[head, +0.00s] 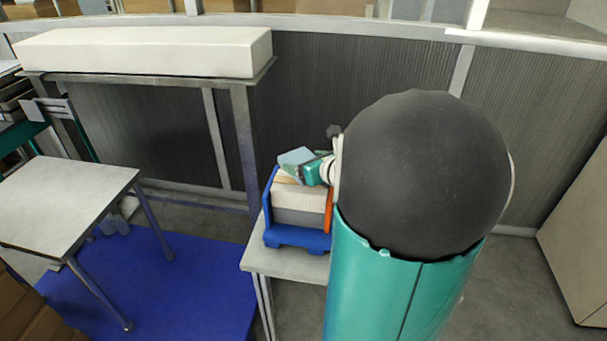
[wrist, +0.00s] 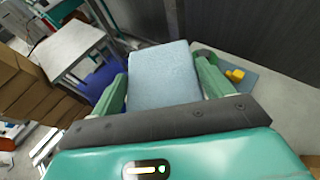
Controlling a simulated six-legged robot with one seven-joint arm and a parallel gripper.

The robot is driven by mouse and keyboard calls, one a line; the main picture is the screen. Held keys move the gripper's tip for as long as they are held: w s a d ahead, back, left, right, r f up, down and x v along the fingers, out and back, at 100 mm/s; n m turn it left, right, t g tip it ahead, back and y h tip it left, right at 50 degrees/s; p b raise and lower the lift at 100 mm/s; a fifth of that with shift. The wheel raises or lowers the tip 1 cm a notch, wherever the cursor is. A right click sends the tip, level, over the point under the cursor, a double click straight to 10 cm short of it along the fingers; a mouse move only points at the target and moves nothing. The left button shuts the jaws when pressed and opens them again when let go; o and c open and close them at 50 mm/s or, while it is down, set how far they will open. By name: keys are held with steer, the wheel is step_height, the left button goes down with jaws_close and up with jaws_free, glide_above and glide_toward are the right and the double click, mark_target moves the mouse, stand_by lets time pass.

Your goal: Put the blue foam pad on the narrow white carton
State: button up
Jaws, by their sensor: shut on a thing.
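The blue foam pad (head: 296,156) is a pale grey-blue slab. In the head view it is above the small stand at centre. My gripper (head: 304,168) is shut on it. In the wrist view the pad (wrist: 164,75) lies between the two green fingers of my gripper (wrist: 165,88). A long, narrow white carton (head: 145,52) lies on a grey metal table at the back left of the head view, well away from the pad. Its visible top looks bare. The wrist view does not clearly show this carton.
A blue holder (head: 283,238) with a pale block in it stands on a small stand (head: 250,258) below my gripper. A white-topped table (head: 65,200) is at left. A blue mat (head: 160,285) covers the floor between. Brown boxes (wrist: 30,85) show left in the wrist view.

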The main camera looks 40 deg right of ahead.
steer(key=shift+w+a+f, duration=0.1)
steer(key=shift+a+f, duration=0.1)
steer(key=shift+f, duration=0.8)
steer(key=shift+w+a+f, duration=0.1)
steer(key=shift+a+f, duration=0.05)
steer(key=shift+f, duration=0.85)
steer(key=shift+f, duration=0.15)
